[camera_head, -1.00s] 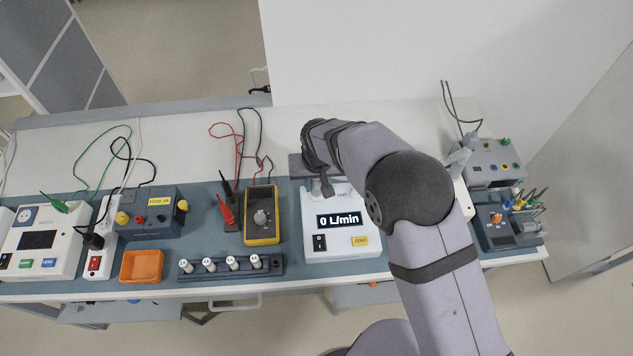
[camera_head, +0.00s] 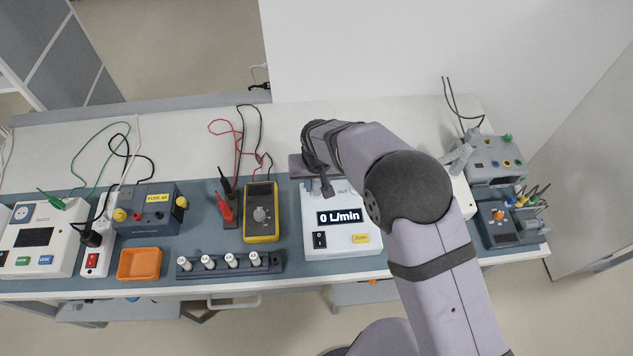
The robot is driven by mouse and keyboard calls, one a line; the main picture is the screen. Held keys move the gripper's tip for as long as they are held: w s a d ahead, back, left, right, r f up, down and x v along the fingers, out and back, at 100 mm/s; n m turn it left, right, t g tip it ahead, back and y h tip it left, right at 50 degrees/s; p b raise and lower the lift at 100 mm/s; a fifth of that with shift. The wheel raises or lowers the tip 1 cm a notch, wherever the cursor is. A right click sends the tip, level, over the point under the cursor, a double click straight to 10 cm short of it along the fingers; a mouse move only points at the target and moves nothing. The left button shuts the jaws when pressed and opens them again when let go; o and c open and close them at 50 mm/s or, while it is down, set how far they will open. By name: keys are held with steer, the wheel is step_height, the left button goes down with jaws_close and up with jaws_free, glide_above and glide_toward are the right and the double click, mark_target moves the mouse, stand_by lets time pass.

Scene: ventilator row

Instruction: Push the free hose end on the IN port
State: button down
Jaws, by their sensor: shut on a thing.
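The white flow meter (camera_head: 343,241) stands on the blue-grey mat, with a dark display reading "0 L/min". An "OUT" label shows on its top rear part. My gripper (camera_head: 326,187) is at the rear left of the meter's top, pointing down, and is shut on the hose end. The hose end is mostly hidden by my gripper and arm. The IN port is not visible behind them, so I cannot tell whether the hose end touches it or is apart from it.
A yellow multimeter (camera_head: 261,212) stands close to the left of the meter. A fuse row (camera_head: 230,265) and an orange tray (camera_head: 139,264) lie further left. Grey devices (camera_head: 495,160) stand at the right. The rear white tabletop (camera_head: 285,122) is mostly clear.

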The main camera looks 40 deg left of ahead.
mark_target(317, 181)
stand_by(0.3)
steer(key=c, duration=1.4)
jaws_free()
steer(key=shift+o, duration=0.2)
steer(key=shift+s+d+r+b, duration=0.2)
steer(key=shift+r+b, duration=0.2)
steer(key=shift+r, duration=0.8)
steer(key=shift+s+d+r+b, duration=0.15)
steer(key=shift+r+b, duration=0.25)
steer(key=shift+r, duration=0.8)
steer(key=shift+s+d+r+b, duration=0.2)
steer(key=shift+r+b, duration=0.2)
steer(key=shift+r, duration=0.8)
